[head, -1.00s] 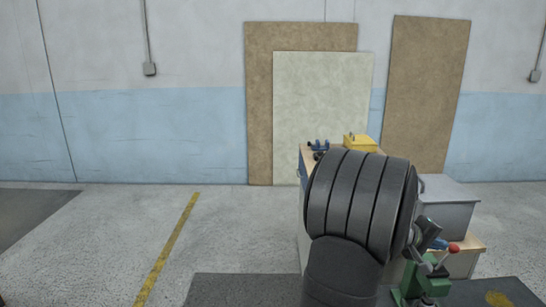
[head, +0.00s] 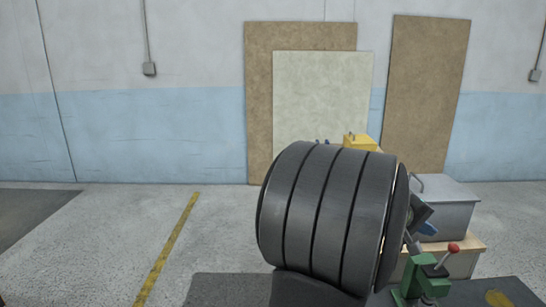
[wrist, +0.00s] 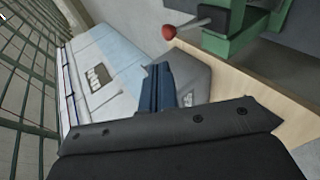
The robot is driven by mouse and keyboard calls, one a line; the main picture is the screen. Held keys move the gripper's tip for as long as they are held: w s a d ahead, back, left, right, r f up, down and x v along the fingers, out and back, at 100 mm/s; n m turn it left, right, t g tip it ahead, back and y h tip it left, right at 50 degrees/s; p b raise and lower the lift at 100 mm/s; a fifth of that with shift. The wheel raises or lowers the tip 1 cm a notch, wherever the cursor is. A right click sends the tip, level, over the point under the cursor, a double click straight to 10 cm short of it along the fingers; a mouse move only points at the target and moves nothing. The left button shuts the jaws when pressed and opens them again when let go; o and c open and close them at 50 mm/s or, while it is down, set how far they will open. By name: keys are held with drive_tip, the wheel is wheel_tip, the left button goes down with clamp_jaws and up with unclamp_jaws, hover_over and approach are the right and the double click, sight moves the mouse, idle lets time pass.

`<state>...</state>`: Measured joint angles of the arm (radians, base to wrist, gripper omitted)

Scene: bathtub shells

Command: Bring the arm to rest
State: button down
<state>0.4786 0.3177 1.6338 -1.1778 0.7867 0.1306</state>
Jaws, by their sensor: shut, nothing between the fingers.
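My gripper (wrist: 160,70) shows in the wrist view as blue fingers held together, with nothing between them. In the head view only a small blue and dark part of my gripper (head: 428,228) shows, at the right edge of my large dark grey arm link. That link hides the rest of the wrist. The gripper appears in front of the grey metal box (head: 446,207) and above the green device (head: 420,278), apart from both as far as I can tell.
The green device has a lever with a red knob (head: 453,247), also seen in the wrist view (wrist: 169,32). A yellow box (head: 358,143) stands behind my arm. Brown boards (head: 430,95) and a pale board (head: 322,90) lean on the wall. The floor at left is clear.

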drive_tip(key=f+x, duration=0.1)
drive_tip(key=x, duration=0.6)
drive_tip(key=a+f+h, duration=0.3)
drive_tip(key=a+h, duration=0.1)
drive_tip(key=a, duration=0.2)
drive_tip(key=a+f+n+t+h, duration=0.1)
drive_tip(key=a+f+h, duration=0.3)
drive_tip(key=a, duration=0.2)
drive_tip(key=shift+s+a+f+n+h, duration=0.2)
drive_tip(key=shift+s+a+n+h, duration=0.1)
drive_tip(key=shift+s+a+h, duration=0.1)
idle(0.4)
